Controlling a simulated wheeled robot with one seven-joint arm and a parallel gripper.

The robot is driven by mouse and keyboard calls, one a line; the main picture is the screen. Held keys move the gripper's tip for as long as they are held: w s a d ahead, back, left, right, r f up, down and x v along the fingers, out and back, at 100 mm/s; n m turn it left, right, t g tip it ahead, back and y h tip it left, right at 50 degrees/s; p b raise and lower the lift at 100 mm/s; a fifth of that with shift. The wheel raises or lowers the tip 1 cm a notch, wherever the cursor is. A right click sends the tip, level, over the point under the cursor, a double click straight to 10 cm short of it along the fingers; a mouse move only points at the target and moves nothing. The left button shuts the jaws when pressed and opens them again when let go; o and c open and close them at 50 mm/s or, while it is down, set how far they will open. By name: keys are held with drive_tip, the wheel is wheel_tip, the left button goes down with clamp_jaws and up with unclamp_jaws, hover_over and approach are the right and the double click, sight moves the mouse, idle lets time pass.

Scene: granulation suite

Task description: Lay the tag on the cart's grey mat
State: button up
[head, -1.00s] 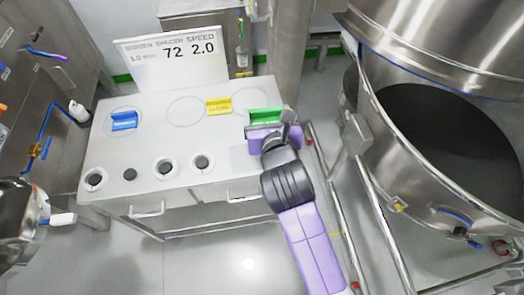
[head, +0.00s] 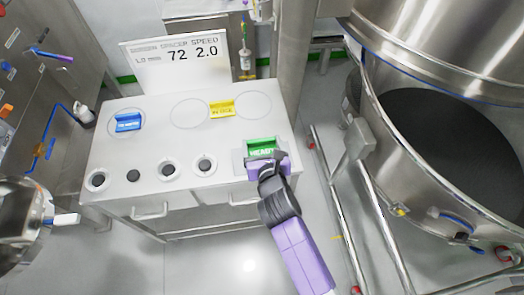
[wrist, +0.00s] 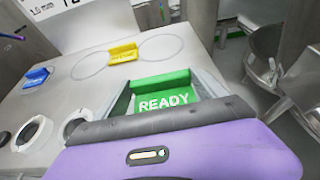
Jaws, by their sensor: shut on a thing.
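The green tag (head: 261,146), marked READY, is held in my gripper (head: 266,158) over the front right of the cart top. The tag also shows in the wrist view (wrist: 162,98), its word upright and readable. My gripper is shut on it. The grey mat (head: 239,160) is a pale patch under and around the tag, mostly hidden by the tag and gripper. I cannot tell whether the tag touches the mat or is a little above it.
On the cart top (head: 150,145) are a blue tag (head: 128,122) in the left circle and a yellow tag (head: 222,108) between the other circles. Several round knobs line the front. A sign (head: 185,62) stands behind. A large steel vessel (head: 440,75) is at right.

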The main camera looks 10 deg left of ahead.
sight(262, 151)
drive_tip(key=shift+f+b, duration=0.55)
drive_tip(key=shift+f, duration=1.5)
drive_tip(key=shift+f, duration=0.15)
drive_tip(key=o, duration=1.3)
drive_tip(key=shift+c, duration=0.2)
drive_tip(key=p+v, duration=0.2)
drive_tip(key=v, duration=1)
